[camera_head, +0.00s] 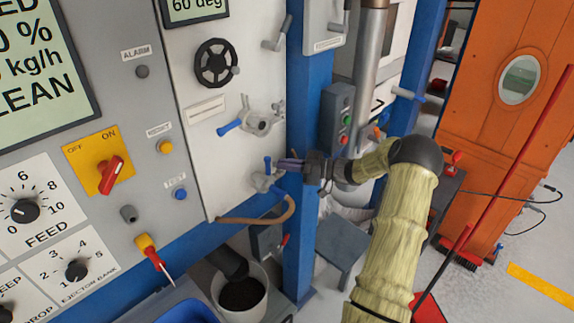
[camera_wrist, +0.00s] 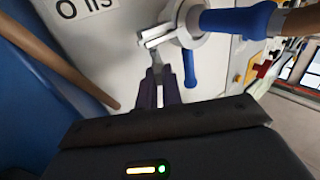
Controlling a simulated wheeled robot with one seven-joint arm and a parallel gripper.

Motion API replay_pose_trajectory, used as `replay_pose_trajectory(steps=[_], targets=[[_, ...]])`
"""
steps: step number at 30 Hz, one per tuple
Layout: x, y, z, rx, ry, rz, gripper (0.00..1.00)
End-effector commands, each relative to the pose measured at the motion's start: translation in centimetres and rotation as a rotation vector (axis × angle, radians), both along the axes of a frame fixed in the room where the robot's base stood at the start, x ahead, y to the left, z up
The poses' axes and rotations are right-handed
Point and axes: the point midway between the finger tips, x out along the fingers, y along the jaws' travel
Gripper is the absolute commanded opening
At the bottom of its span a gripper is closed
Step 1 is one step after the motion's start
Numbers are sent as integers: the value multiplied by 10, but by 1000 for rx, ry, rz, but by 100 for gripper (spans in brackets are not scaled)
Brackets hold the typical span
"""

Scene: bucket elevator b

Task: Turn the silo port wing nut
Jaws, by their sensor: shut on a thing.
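A small metal port fitting (camera_head: 262,182) with a blue lever (camera_head: 267,164) sits low on the white panel, beside the blue post. In the wrist view a bare metal winged piece (camera_wrist: 155,38), which looks like the wing nut, stands out from the fitting next to a blue lever (camera_wrist: 190,68). My gripper (camera_head: 283,165) reaches the fitting from the right. In the wrist view my gripper (camera_wrist: 157,75) has its dark fingers close together around the near end of the metal piece. The fingers hide the gripped part. In the head view the wing nut is too small to make out.
A brown hose (camera_head: 270,219) hangs from the fitting. A blue post (camera_head: 303,215) stands close behind my gripper. Above are another fitting with a blue handle (camera_head: 229,127) and a black handwheel (camera_head: 215,63). A bucket (camera_head: 241,293) stands below.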

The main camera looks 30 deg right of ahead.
Motion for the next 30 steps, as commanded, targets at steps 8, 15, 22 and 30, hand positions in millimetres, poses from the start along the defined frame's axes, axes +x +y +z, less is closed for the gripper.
replay_pose_trajectory(steps=[8,15,22,30], targets=[[-3,0,1,-5,0,-181,0],[-7,4,-1,-6,-3,-368,0],[-9,8,-2,-6,-5,-546,0],[-11,13,-2,-6,-10,-745,0]])
